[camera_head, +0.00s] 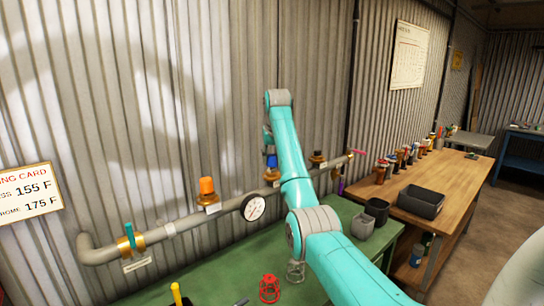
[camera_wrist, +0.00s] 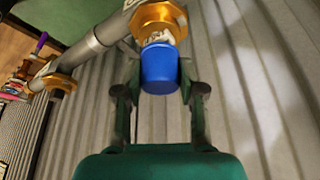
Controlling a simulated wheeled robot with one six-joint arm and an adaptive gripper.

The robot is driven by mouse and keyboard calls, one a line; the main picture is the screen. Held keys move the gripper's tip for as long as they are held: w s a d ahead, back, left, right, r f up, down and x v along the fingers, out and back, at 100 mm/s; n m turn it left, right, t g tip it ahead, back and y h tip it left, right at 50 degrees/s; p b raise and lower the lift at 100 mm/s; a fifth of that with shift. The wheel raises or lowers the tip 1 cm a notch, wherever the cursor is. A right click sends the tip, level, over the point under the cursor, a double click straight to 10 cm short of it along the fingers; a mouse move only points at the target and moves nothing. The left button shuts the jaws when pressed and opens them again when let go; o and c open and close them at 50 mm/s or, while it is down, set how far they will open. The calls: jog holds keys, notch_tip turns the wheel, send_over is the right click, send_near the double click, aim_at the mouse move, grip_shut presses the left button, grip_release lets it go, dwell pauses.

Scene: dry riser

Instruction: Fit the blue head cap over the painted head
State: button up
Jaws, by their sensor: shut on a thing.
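My gripper (camera_wrist: 160,80) is shut on the blue head cap (camera_wrist: 159,68), one finger on each side of it. The cap also shows small in the head view (camera_head: 271,161), partly hidden by my arm. In the wrist view a whitish, painted-looking head (camera_wrist: 158,37) shows between the cap and a brass fitting (camera_wrist: 158,18) on the pipe. The cap lines up with this head and hides part of it. I cannot tell whether the cap is around the head or only in front of it.
The grey pipe (camera_head: 185,223) runs along the corrugated wall with a gauge (camera_head: 253,208), an orange-capped head (camera_head: 206,188) and a teal-handled valve (camera_head: 130,240). A red cage (camera_head: 270,288) stands on the green bench (camera_head: 215,270). Dark bins (camera_head: 421,203) are at right.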

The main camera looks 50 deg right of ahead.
jog(key=shift+f, duration=0.7)
jog(key=o, duration=0.8)
notch_tip(320, 180, up, 10)
dwell(0.6)
